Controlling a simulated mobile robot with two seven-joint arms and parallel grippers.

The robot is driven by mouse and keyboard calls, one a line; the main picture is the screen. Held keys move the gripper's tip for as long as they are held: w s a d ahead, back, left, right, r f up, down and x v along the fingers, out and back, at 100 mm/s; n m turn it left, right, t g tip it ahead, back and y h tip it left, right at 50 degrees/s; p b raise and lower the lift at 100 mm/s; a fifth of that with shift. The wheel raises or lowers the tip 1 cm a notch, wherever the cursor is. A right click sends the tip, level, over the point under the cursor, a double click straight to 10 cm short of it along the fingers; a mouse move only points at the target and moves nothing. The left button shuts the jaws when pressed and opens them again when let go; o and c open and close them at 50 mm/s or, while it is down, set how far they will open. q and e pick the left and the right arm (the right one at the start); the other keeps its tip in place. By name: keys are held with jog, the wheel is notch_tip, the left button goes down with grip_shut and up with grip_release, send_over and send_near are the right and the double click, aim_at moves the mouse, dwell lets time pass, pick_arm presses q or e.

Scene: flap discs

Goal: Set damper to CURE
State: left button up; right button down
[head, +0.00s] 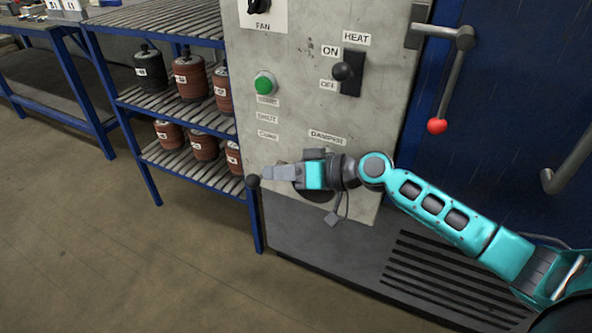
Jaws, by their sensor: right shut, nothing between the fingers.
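The damper is on the grey control panel, under a DAMPER label (327,138). Its dark round base (318,197) is mostly hidden behind my right gripper. A black ball knob (253,181), apparently the end of the damper handle, shows at the panel's left edge; the shaft is hidden. A CURE label (268,134) sits above and left of the gripper, below a SHUT label (267,117) and a third, blurred label (267,100). My right gripper (262,177) is shut and empty, pointing left, its fingertips close to the knob; contact cannot be told. My left gripper is out of view.
Above are a green button (264,83), the HEAT switch (343,71) and the FAN knob (259,5). A red-tipped door handle (437,126) hangs right on the blue door. A blue shelf rack (150,98) with disc stacks stands left. The left floor is clear.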

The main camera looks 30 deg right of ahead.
jog(key=shift+w+a+f, duration=0.15)
jog(key=shift+w+a, duration=0.2)
jog(key=shift+s+a+f+b, duration=0.2)
jog(key=shift+a+f+b, duration=0.25)
jog(key=shift+f+b, duration=0.35)
jog(key=shift+r, duration=0.15)
jog(key=shift+r, duration=0.1)
